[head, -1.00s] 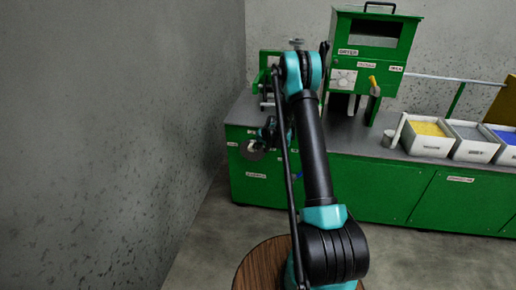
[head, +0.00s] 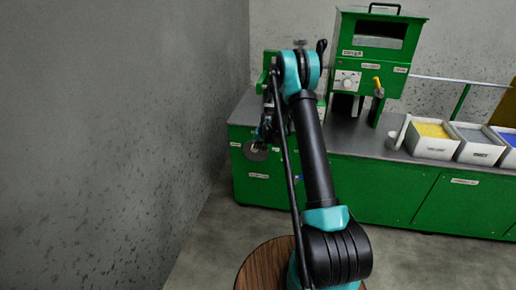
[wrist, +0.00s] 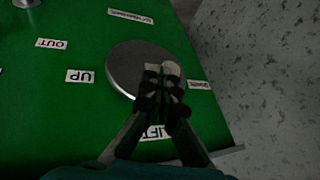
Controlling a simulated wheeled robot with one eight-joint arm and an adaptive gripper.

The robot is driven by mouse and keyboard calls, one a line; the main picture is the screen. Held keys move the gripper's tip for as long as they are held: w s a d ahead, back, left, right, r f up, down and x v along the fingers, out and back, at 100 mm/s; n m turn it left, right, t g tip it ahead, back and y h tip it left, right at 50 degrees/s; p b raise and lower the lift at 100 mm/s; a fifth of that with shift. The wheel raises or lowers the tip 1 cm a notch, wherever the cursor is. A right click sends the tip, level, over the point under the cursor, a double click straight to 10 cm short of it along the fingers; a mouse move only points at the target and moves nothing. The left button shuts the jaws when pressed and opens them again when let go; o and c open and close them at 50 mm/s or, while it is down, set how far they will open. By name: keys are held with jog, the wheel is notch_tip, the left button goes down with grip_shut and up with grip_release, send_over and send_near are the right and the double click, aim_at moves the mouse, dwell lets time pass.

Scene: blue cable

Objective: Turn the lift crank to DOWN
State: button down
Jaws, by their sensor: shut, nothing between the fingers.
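The lift crank's round grey disc (wrist: 132,62) is on the green panel in the wrist view, and part of it shows in the head view (head: 254,152). My gripper (wrist: 162,72) is shut and empty, its fingertips overlapping the disc's lower right part; whether they touch it I cannot tell.
An OUT label (wrist: 52,44) and a metal knob (wrist: 26,3) are further left on the panel. The grey wall (head: 130,150) stands close beside the bench's left end. A green dryer (head: 375,50) and white bins (head: 430,147) stand on the bench.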

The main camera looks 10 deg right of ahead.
jog(key=shift+w+a+h, duration=0.1)
jog(key=shift+a+h, duration=0.15)
jog(key=shift+h, duration=0.05)
jog(key=w+a+f+n+g+h, duration=0.1)
jog(key=a+f+h, duration=0.4)
jog(key=a, duration=0.5)
jog(key=shift+w+f+n+g+h, duration=0.3)
jog(key=shift+w+g+h, duration=0.5)
jog(key=shift+w+h, duration=0.5)
jog(key=shift+s, duration=0.15)
